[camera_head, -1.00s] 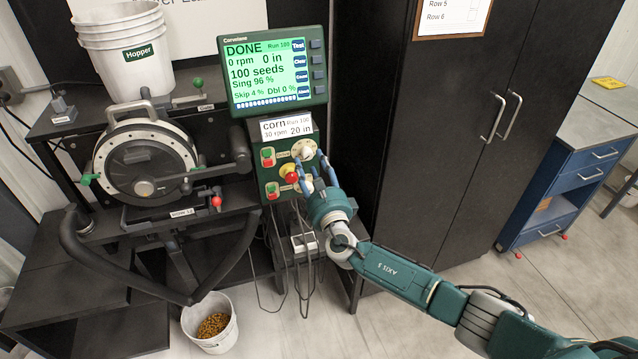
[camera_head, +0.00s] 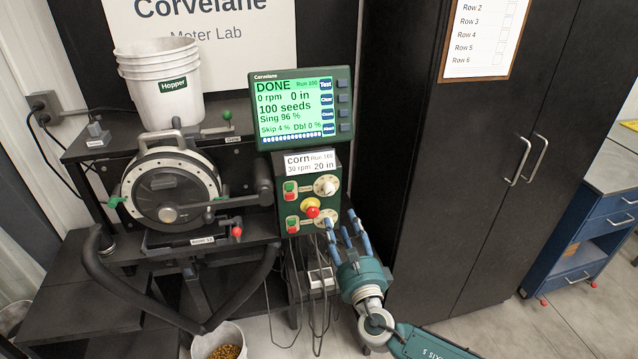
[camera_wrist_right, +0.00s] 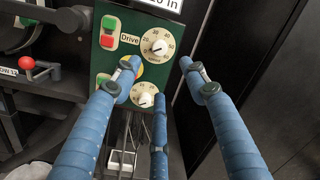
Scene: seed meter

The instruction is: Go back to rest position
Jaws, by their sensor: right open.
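My right gripper (camera_head: 346,232) is at the lower right of the green control box (camera_head: 303,245), just in front of it and apart from the knobs. Its blue fingers are spread and empty; they also show in the right wrist view (camera_wrist_right: 160,88). The box carries an upper dial (camera_head: 326,186), a lower dial (camera_head: 327,222), a red and yellow stop button (camera_head: 312,208) and red and green switches. The display (camera_head: 300,108) above reads DONE, 100 seeds, 0 rpm. My left gripper is not in view.
The round seed meter (camera_head: 170,190) and white hopper buckets (camera_head: 160,85) stand on the black bench at left. A bucket of seeds (camera_head: 220,345) is on the floor below. A tall black cabinet (camera_head: 440,170) stands close to the right of my gripper. Open floor lies at lower right.

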